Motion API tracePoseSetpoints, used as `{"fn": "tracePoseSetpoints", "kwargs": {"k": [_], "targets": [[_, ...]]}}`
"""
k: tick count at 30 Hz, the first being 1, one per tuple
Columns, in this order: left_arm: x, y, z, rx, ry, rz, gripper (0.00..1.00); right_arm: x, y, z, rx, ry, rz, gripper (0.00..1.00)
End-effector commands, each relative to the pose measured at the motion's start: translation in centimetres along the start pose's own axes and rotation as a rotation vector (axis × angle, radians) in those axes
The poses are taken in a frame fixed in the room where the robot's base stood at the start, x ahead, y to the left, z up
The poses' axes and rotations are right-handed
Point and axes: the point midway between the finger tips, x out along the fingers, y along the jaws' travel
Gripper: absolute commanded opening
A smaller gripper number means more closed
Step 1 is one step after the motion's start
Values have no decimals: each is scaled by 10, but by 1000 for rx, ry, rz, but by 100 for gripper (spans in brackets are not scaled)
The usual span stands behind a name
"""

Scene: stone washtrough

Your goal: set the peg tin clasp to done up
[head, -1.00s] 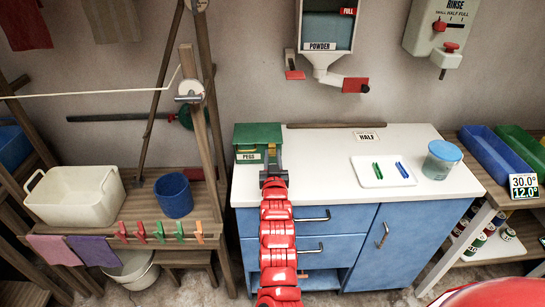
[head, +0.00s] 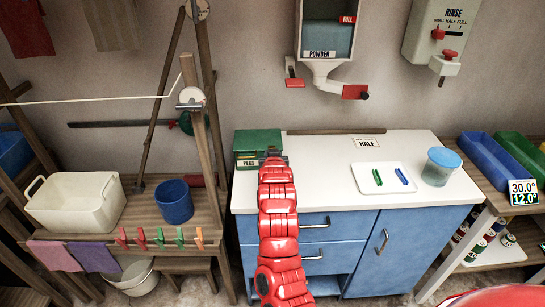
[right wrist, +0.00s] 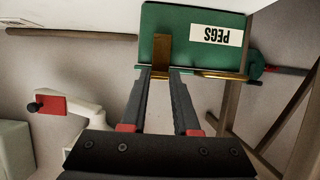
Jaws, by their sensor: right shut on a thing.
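The green peg tin (head: 258,141) stands at the back left of the white counter, its lid down, with a PEGS label on its front. In the right wrist view the tin (right wrist: 195,22) appears upside down. Its brass clasp (right wrist: 163,52) is a narrow strip lying against the tin's front, beside the label, at the brass-coloured edge. My right gripper (right wrist: 160,72) is at the clasp, its two dark fingers close about it and shut on it. In the head view my red right arm hides the clasp and most of the gripper (head: 273,160). My left gripper is not in view.
A white tray (head: 363,187) with green and blue pegs and a blue-lidded jar (head: 440,167) stand to the right on the counter (head: 322,190). A powder dispenser (head: 327,45) hangs on the wall above. The counter between tin and tray is clear.

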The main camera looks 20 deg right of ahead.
Motion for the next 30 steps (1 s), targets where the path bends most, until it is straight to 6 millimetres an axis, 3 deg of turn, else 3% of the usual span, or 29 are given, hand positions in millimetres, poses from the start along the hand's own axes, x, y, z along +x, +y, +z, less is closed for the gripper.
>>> {"fn": "tracePoseSetpoints", "kwargs": {"k": [6,7,12,23,30], "targets": [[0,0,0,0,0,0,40,0,0,1,0,-2,-1,0],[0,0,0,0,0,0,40,0,0,1,0,-2,-1,31],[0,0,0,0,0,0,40,0,0,1,-1,-1,0,60],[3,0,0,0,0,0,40,-3,0,0,0,0,-1,60],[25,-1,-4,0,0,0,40,-38,-1,-3,-1,-4,-2,60]]}}
